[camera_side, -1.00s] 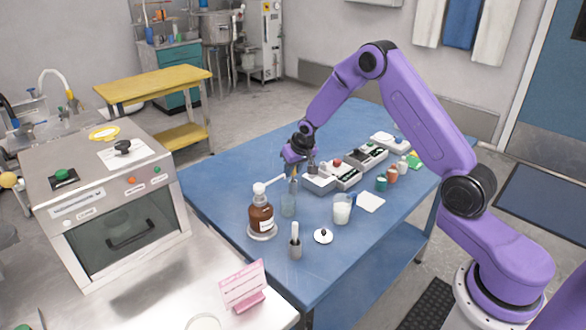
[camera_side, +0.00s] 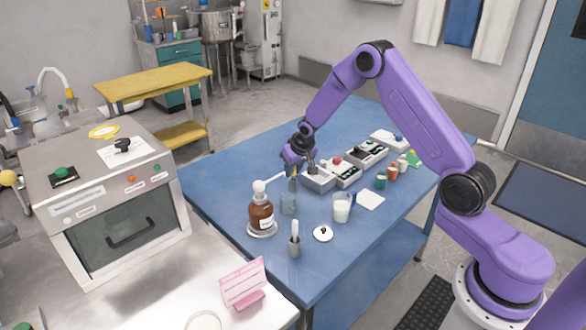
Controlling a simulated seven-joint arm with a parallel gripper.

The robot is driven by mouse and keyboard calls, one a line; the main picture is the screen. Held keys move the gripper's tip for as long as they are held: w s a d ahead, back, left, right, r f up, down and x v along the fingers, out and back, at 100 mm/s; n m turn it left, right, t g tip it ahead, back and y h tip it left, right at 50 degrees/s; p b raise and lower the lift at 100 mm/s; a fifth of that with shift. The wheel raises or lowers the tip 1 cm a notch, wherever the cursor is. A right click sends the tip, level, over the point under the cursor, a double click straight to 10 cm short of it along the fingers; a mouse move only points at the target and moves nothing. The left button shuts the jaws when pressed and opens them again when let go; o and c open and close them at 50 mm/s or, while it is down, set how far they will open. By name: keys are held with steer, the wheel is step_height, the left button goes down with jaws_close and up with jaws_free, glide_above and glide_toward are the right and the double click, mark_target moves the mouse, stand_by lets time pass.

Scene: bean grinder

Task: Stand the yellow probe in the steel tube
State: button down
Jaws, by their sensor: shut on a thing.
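My gripper (camera_side: 295,167) points down over the blue table, behind the brown bottle. It is shut on a thin upright piece that I take for the yellow probe (camera_side: 293,184); it is small and its colour is hard to make out. The lower end of the probe is at or just behind the clear glass beaker (camera_side: 288,206); I cannot tell whether it is inside. A grey metal tube (camera_side: 294,248) stands near the table's front edge with a white-handled piece upright in it. Another small grey cylinder (camera_side: 312,164) shows just right of my gripper.
A brown pump bottle (camera_side: 262,216) stands left of the beaker. Grey boxes (camera_side: 318,181) line the right of my gripper. A white-filled glass (camera_side: 341,210), a small white dish (camera_side: 323,233) and a white card (camera_side: 370,200) lie to the front right. The table's left part is clear.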

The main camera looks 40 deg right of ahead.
steer(key=shift+f, duration=0.55)
stand_by(0.9)
steer(key=shift+c, duration=1.5)
jaws_free()
steer(key=shift+r, duration=3.45)
